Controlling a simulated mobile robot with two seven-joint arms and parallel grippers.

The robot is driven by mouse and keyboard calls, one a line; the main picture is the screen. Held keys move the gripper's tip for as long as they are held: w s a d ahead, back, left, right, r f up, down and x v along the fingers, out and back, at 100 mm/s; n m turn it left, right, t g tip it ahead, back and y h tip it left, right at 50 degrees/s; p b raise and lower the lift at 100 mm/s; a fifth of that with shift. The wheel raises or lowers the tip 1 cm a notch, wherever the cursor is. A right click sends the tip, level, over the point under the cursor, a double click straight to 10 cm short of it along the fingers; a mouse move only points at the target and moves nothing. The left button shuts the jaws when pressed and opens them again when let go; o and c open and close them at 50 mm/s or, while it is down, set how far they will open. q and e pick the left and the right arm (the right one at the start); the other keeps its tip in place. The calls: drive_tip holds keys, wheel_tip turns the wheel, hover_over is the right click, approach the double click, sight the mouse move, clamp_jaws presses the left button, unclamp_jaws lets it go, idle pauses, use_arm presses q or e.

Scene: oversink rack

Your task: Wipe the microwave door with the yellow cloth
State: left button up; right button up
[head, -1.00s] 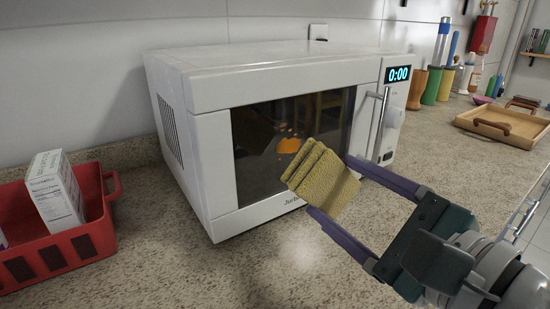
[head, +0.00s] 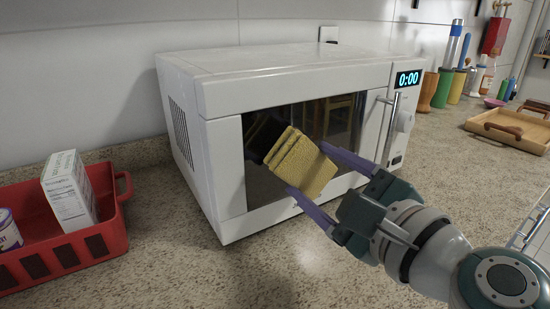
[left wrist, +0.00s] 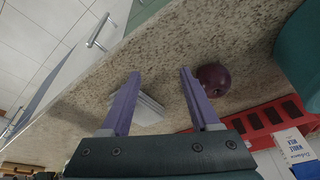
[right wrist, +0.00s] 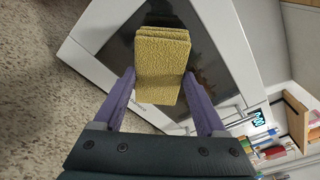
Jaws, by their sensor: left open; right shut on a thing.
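The white microwave (head: 225,180) stands on the counter with its dark-windowed door (head: 345,125) shut. My right gripper (head: 307,167) is shut on the folded yellow cloth (head: 303,163) and holds it in front of the door window. Whether the cloth touches the glass is hard to tell. No orange smudge shows on the visible glass; the cloth hides part of it. The right wrist view also shows the cloth (right wrist: 160,65) between the fingers, against the door. My left gripper (left wrist: 158,73) is open over the counter, seen only in the left wrist view.
A red basket (head: 65,262) with a white carton (head: 70,190) and a can (head: 8,230) stands left of the microwave. A wooden tray (head: 508,130) and utensil holders (head: 443,88) are at the right. A dark red round object (left wrist: 213,79) lies near my left gripper.

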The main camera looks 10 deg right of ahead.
sight(333, 162)
drive_tip(key=shift+x, duration=1)
drive_tip(key=shift+r, duration=0.1)
idle(0.3)
drive_tip(key=shift+w+d+b, duration=0.15)
drive_tip(key=shift+w+d, duration=0.1)
drive_tip(key=shift+d, duration=0.35)
drive_tip(key=shift+w+d+b, duration=0.2)
drive_tip(key=shift+w+d, duration=0.05)
drive_tip(key=shift+d, duration=0.35)
drive_tip(key=shift+w+d+b, duration=0.15)
drive_tip(key=shift+w+d, duration=0.1)
drive_tip(key=shift+d, duration=0.35)
drive_tip(key=shift+s+a+p, duration=0.15)
drive_tip(key=shift+s+a, duration=0.1)
drive_tip(key=shift+a, duration=0.4)
drive_tip(key=shift+s+a+p, duration=0.2)
drive_tip(key=shift+s+a, duration=0.05)
drive_tip(key=shift+a, duration=0.45)
drive_tip(key=shift+s+a+p, duration=0.15)
drive_tip(key=shift+s+a, duration=0.1)
drive_tip(key=shift+a, duration=0.4)
drive_tip(key=shift+s+d, duration=0.1)
drive_tip(key=shift+d+f+v, duration=0.15)
drive_tip(key=shift+v, duration=1.3)
drive_tip(key=shift+d+f+v, duration=0.1)
drive_tip(key=shift+d+v, duration=0.05)
drive_tip(key=shift+v, duration=1.3)
